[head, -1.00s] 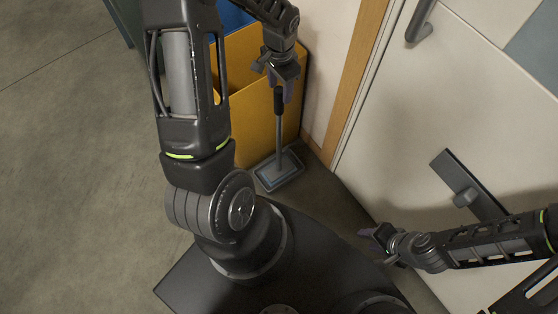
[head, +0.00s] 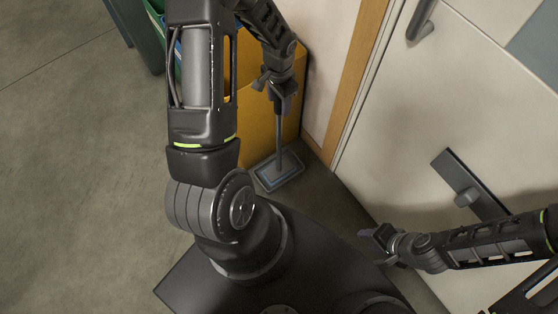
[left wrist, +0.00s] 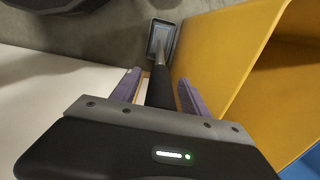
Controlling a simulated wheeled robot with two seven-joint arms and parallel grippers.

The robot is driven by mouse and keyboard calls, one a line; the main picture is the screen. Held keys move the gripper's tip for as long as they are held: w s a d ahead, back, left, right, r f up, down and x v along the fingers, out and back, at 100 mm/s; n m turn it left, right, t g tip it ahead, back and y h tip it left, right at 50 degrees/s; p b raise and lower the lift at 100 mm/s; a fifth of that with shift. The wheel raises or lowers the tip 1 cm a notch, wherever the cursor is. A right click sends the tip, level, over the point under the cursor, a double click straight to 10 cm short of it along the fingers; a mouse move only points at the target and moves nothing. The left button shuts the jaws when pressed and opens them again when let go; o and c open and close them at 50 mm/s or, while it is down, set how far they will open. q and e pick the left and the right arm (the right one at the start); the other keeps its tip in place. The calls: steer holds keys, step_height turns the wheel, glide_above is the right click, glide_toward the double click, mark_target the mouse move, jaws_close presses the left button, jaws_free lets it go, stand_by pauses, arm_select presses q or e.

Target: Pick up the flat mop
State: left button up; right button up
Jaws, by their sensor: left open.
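The flat mop stands upright in the corner between the yellow bin and the wall, its grey flat head (head: 279,171) on the floor and its dark handle grip (head: 278,103) at the top. My left gripper (head: 277,90) is at the top of the handle. In the left wrist view, the handle (left wrist: 159,88) runs between the two purple fingers of my left gripper (left wrist: 158,92), which are open with gaps beside it. The mop head (left wrist: 161,40) shows beyond. My right gripper (head: 371,239) is low by the white door, apart from the mop; its jaw opening is too small to tell.
The yellow bin (head: 259,122) stands close beside the handle; its wall also shows in the left wrist view (left wrist: 222,48). A wooden door frame (head: 357,75) and white door (head: 420,120) are at the right. A green bin (head: 155,14) stands at the back left. The left floor is clear.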

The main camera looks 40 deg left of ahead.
stand_by(0.6)
arm_select(q)
jaws_close()
stand_by(0.4)
stand_by(0.9)
